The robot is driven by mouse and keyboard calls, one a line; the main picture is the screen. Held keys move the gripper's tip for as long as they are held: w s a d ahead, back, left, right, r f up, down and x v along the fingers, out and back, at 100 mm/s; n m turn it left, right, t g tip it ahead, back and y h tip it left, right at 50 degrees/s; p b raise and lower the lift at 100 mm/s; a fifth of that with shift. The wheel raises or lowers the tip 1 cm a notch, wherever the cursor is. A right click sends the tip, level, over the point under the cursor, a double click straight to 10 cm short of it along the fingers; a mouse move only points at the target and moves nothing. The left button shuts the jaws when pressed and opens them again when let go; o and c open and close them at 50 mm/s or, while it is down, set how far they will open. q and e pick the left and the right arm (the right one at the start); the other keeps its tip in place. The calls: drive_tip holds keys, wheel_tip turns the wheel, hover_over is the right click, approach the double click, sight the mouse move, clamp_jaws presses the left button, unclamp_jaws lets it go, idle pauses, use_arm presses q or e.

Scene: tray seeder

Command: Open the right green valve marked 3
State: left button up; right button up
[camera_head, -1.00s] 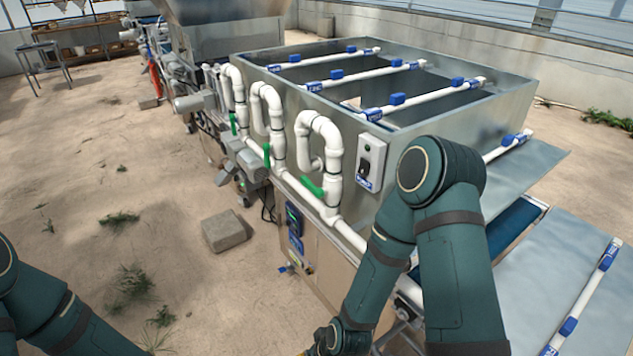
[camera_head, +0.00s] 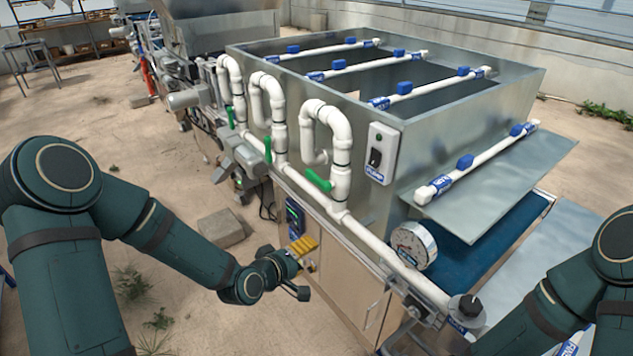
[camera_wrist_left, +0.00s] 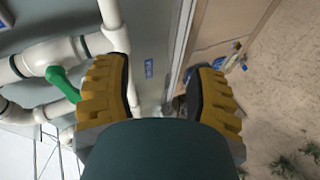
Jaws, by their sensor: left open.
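The right green valve (camera_head: 318,180) has a green lever on the white pipe loop nearest me. Its number is not readable. The lever slants down to the right, across the upright pipe. My left gripper (camera_head: 302,247) is below and slightly left of it, in front of the machine's lower cabinet, apart from the valve. In the left wrist view the yellow-padded fingers (camera_wrist_left: 160,88) are spread and empty. A green lever (camera_wrist_left: 63,84) shows just left of the left finger there. My right arm enters at the lower right; its gripper is out of view.
Two more green valves, the middle one (camera_head: 267,150) and the far one (camera_head: 230,117), sit on similar pipe loops. A switch box (camera_head: 381,152) is right of the near loop. A round gauge (camera_head: 413,245) and a horizontal white pipe (camera_head: 380,250) lie right of my left gripper.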

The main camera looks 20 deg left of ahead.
sight(308, 176)
use_arm(q)
drive_tip(key=w+a+r+n+t+b, duration=0.1)
drive_tip(key=w+a+r+n+t, duration=0.15)
drive_tip(key=r, duration=0.35)
drive_tip(key=w+a+r+n+t, duration=0.1)
drive_tip(key=a+r+n+t, duration=0.1)
drive_tip(key=a+r+t, duration=0.3)
drive_tip(key=shift+m+g, duration=0.25)
drive_tip(key=shift+g, duration=0.7)
drive_tip(key=x, duration=0.4)
drive_tip(key=b+x, duration=0.1)
drive_tip(key=x, duration=0.4)
drive_tip(key=d+x, duration=0.1)
drive_tip(key=x, duration=0.4)
drive_tip(key=shift+s+r+b, duration=0.15)
drive_tip(key=shift+r+b, duration=0.1)
drive_tip(key=shift+b, duration=0.05)
clamp_jaws()
